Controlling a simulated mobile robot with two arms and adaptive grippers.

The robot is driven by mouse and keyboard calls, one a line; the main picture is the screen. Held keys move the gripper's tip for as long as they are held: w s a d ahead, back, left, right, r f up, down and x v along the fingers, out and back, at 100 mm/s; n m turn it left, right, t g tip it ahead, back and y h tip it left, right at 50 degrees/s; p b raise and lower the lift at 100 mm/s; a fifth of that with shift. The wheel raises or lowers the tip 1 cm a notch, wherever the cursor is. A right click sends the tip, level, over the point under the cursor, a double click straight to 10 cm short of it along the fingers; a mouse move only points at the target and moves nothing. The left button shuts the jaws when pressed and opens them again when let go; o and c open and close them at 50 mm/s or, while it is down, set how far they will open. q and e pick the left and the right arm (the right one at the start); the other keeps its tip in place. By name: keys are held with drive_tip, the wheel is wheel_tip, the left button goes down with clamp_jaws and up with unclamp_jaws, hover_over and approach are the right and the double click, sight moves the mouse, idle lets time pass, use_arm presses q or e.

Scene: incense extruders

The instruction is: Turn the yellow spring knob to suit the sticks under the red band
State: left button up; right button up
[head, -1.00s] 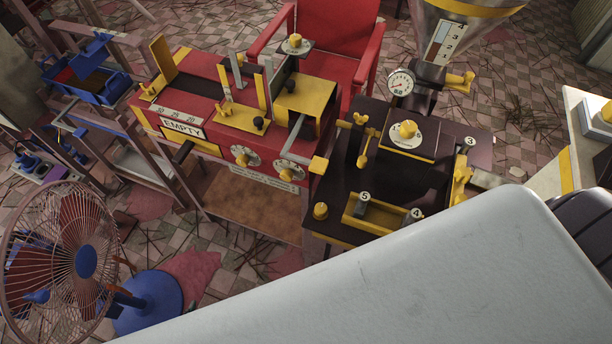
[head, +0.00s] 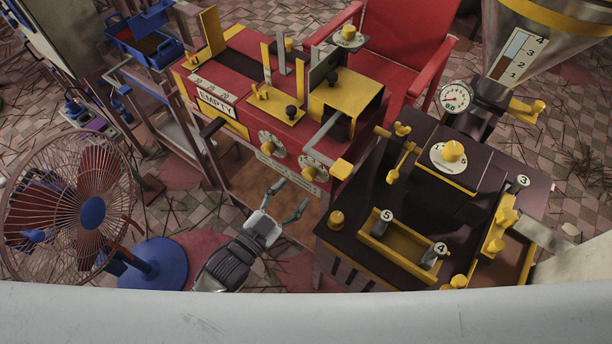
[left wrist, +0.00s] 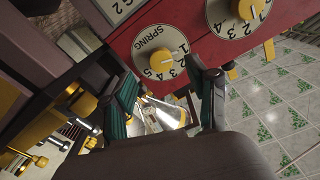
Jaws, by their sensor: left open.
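The red machine (head: 238,75) has two numbered dials with yellow knobs on its front, the left knob (head: 278,149) and the right knob (head: 309,173). In the left wrist view the dial lettered SPRING (left wrist: 142,42) carries numbers 1 to 5 around its yellow knob (left wrist: 158,62). I cannot tell where that knob points. A second numbered dial with a yellow knob (left wrist: 250,9) sits up and right of it. My left gripper (head: 290,200) is open and empty, below the dials and apart from them. Its fingers also show in the wrist view (left wrist: 165,95). No red-banded sticks can be made out.
A dark machine (head: 350,225) with a yellow tray (head: 400,258) and several yellow knobs stands close on the right. A fan (head: 92,212) with a blue base (head: 155,270) stands left. A red chair (head: 410,40) is behind. An EMPTY sign (head: 214,104) marks the red machine.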

sight(306, 178)
use_arm(q)
drive_tip(key=x, duration=0.6)
clamp_jaws()
